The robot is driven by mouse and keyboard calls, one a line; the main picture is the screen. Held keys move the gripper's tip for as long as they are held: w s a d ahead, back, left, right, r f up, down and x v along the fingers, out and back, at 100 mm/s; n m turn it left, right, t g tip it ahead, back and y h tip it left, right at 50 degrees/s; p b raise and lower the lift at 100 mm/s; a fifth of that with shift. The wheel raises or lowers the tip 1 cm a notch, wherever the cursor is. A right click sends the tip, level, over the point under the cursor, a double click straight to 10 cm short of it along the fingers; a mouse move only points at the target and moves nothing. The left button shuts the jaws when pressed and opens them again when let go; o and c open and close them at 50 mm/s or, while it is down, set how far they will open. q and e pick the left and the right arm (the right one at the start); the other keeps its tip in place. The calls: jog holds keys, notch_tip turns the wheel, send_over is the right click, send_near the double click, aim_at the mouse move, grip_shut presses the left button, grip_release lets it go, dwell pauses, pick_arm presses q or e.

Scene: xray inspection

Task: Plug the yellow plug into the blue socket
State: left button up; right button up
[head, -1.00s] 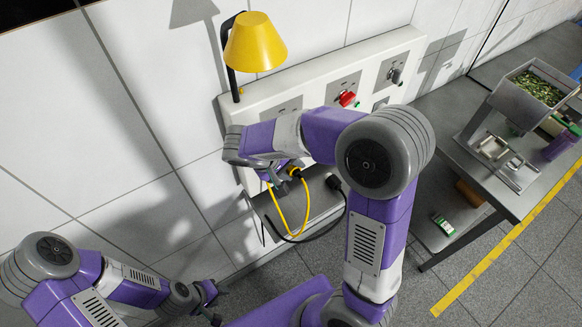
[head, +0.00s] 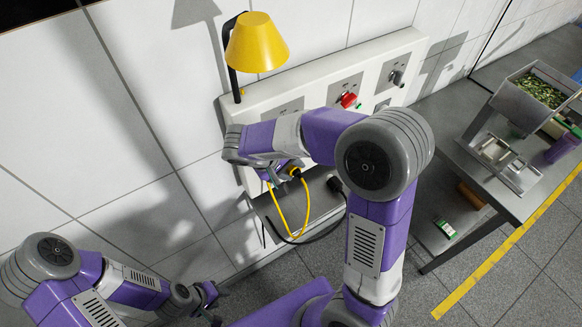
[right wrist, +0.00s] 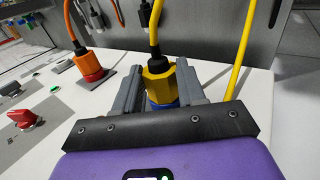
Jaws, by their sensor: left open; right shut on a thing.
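The yellow plug (right wrist: 158,82) is upright between the two grey fingers of my right gripper (right wrist: 160,88) in the right wrist view, which are shut on it. Its yellow cable rises from a black collar. A blue part, seemingly the blue socket (right wrist: 163,106), shows directly under the plug; I cannot tell how deep the plug sits in it. In the head view the plug (head: 295,172) and cable show beside my right gripper, and my forearm hides the socket. My left gripper (head: 210,301) is open and empty at the lower left, away from the panel.
The white panel (head: 405,45) carries a red knob (head: 347,100) and a yellow lamp (head: 256,43). An orange plug (right wrist: 87,64) stands in a red socket beside the yellow one. A black plug (right wrist: 147,17) hangs behind. A steel table (head: 440,125) stands at right.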

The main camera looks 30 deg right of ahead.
jog(key=shift+w, duration=0.1)
dwell(0.3)
jog(key=o, duration=1.2)
jog(key=shift+o, duration=0.2)
jog(key=p+v, duration=0.3)
jog(key=v, duration=0.3)
jog(key=shift+p, duration=0.35)
